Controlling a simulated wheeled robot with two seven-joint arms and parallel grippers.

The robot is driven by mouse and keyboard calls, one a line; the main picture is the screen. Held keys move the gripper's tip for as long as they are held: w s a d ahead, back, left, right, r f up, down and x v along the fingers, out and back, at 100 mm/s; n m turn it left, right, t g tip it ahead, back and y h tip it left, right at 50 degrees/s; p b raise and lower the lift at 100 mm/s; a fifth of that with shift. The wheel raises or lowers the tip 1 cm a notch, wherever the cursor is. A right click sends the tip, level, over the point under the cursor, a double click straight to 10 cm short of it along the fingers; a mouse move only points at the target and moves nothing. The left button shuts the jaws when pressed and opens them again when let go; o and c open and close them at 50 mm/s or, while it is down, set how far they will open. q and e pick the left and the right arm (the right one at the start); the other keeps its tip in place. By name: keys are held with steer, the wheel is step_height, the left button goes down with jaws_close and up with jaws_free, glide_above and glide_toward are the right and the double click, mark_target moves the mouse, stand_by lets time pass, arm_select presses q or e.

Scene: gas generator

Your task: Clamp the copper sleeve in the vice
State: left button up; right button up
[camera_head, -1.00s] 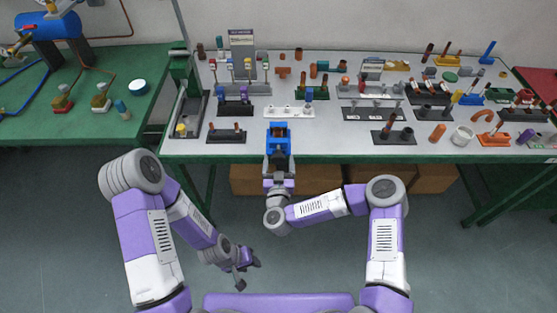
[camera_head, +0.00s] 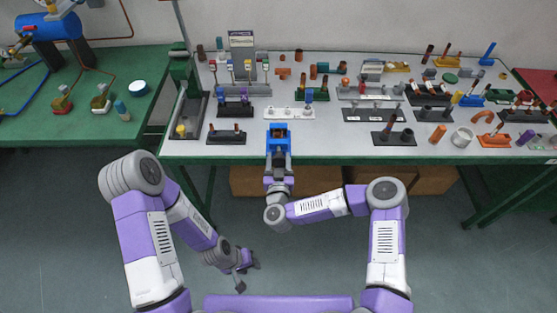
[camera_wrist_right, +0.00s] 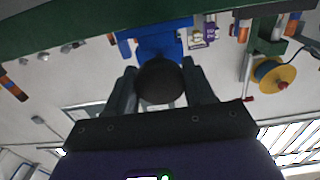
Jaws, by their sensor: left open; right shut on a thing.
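The blue vice (camera_head: 278,147) sits at the front edge of the grey workbench, at the middle of the head view. A small brown, copper-coloured piece (camera_head: 278,132) shows between its jaws and looks like the copper sleeve; its exact fit there is too small to tell. My right gripper (camera_head: 278,164) is in front of the vice, shut on a dark round knob (camera_wrist_right: 160,82) at the vice's near side. In the right wrist view the blue vice (camera_wrist_right: 160,45) shows behind the knob. My left gripper (camera_head: 246,277) is open and empty, low over the floor, away from the bench.
The grey bench (camera_head: 330,146) holds several racks and loose copper fittings behind and right of the vice. A dark rack (camera_head: 227,136) stands to the left and another (camera_head: 393,138) to the right. A green table (camera_head: 90,135) stands far left. Cardboard boxes (camera_head: 400,182) lie under the bench.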

steer(key=shift+m, duration=1.3)
steer(key=m, duration=0.2)
steer(key=shift+m, duration=0.3)
steer(key=m+b, duration=0.1)
steer(key=m, duration=0.2)
steer(key=shift+m, duration=0.4)
steer(key=m+b, duration=0.1)
steer(key=m, duration=0.3)
steer(key=shift+m, duration=0.3)
steer(key=m+b, duration=0.2)
steer(key=m, duration=0.4)
steer(key=shift+b, duration=0.35)
steer(key=m+b, duration=0.1)
steer(key=m, duration=0.4)
